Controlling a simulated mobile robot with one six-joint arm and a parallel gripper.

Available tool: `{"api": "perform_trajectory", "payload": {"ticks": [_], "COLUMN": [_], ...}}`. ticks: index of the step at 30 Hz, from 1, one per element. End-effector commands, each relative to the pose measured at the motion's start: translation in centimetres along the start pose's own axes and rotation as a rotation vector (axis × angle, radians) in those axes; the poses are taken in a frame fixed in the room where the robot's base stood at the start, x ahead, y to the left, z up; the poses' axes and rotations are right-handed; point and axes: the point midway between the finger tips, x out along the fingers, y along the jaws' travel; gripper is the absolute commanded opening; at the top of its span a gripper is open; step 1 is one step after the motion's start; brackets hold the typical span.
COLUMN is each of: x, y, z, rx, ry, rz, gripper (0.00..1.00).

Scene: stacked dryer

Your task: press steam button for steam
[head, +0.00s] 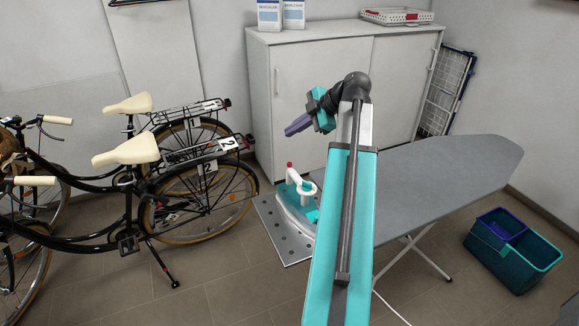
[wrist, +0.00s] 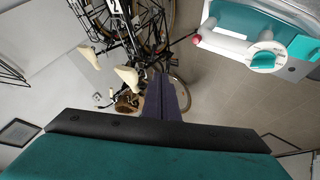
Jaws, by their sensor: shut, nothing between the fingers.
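A teal and white iron (head: 305,205) stands on the grey perforated plate (head: 281,240) at the left end of the ironing board. A small red button (head: 289,165) sticks up at the end of its white handle. In the wrist view the iron (wrist: 232,22) is at the upper right, with the red button (wrist: 197,39) at its left end and a teal dial (wrist: 264,60) on the handle. My gripper (head: 289,130) is shut and empty. It is in the air, above the iron in the head picture and apart from the button. Its closed fingers (wrist: 163,82) point toward the bicycles in the wrist view.
The grey ironing board (head: 450,175) extends right. Bicycles (head: 150,180) stand at the left. A white cabinet (head: 330,85) is behind, with boxes (head: 280,14) and a tray (head: 397,16) on top. A teal bucket (head: 515,255) sits on the floor at right.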

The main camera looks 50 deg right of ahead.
Motion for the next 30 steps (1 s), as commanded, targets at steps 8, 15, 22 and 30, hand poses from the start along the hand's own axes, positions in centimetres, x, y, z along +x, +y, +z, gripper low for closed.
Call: {"api": "perform_trajectory", "payload": {"ticks": [8,15,22,30], "x": [0.0,0.2,1.2,3.0], "y": [0.0,-0.2,-0.9,-2.3], "z": [0.0,0.2,0.8,2.2], "rx": [0.002,0.003,0.004,0.004], "ry": [0.000,0.000,0.000,0.000], "rz": [0.000,0.000,0.000,-0.001], "gripper": [0.00,0.00,0.00,0.00]}}
